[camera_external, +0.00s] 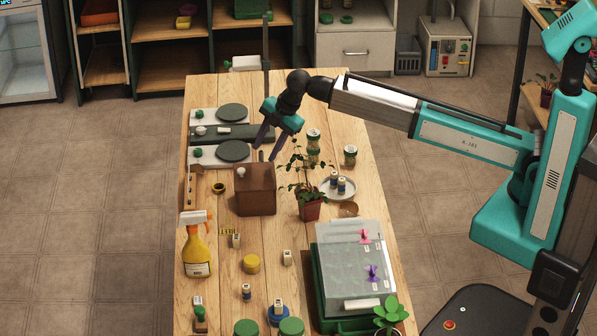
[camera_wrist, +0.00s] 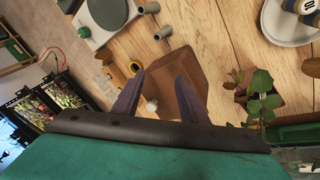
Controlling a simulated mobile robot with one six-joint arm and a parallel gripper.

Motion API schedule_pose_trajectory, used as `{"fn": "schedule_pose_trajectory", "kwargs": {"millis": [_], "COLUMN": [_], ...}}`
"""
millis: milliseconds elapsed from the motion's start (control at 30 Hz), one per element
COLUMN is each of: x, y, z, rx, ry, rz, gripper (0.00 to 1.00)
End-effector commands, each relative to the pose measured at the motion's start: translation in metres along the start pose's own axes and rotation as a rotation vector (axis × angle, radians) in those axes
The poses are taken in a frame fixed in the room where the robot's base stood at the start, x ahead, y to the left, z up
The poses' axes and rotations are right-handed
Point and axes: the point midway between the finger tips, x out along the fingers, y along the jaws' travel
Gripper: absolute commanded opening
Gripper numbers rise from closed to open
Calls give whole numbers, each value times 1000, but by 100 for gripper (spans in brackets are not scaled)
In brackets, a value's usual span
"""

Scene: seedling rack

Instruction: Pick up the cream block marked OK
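Small cream blocks with dark marks stand on the near part of the wooden table: one (camera_external: 236,240) right of the spray bottle, one (camera_external: 287,257) near the middle, and one (camera_external: 278,306) on a blue round piece near the front. The marks are too small to read, so I cannot tell which says OK. My gripper (camera_external: 267,152) is open and empty, above the far half of the table near the brown box. In the wrist view, its fingers (camera_wrist: 160,75) are spread over the brown box; none of these cream blocks shows clearly there.
The brown box (camera_external: 255,191) and a potted plant (camera_external: 310,210) stand between my gripper and the blocks. A yellow spray bottle (camera_external: 197,252) is at the left edge. A lidded clear tray (camera_external: 345,265) fills the right side. Scales (camera_external: 233,152) stand at the far left.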

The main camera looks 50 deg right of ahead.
Motion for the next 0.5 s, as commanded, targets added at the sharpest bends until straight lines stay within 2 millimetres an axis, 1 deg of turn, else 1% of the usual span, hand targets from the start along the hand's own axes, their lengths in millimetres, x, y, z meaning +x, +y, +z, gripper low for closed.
{"fn": "schedule_pose_trajectory", "kwargs": {"millis": [33,100,267,400,467,500], "x": [1,1,0,-4,-7,-9], "y": [-12,-28,-68,-106,-122,-134], "z": [-20,-43,-92,-132,-149,-160], "rx": [-43,-98,-226,-339,-388,-421], "ry": [-3,-10,-25,-42,-48,-53], "rz": [-25,-58,-133,-199,-226,-245], "gripper": [39,39,39,39,39,39]}}
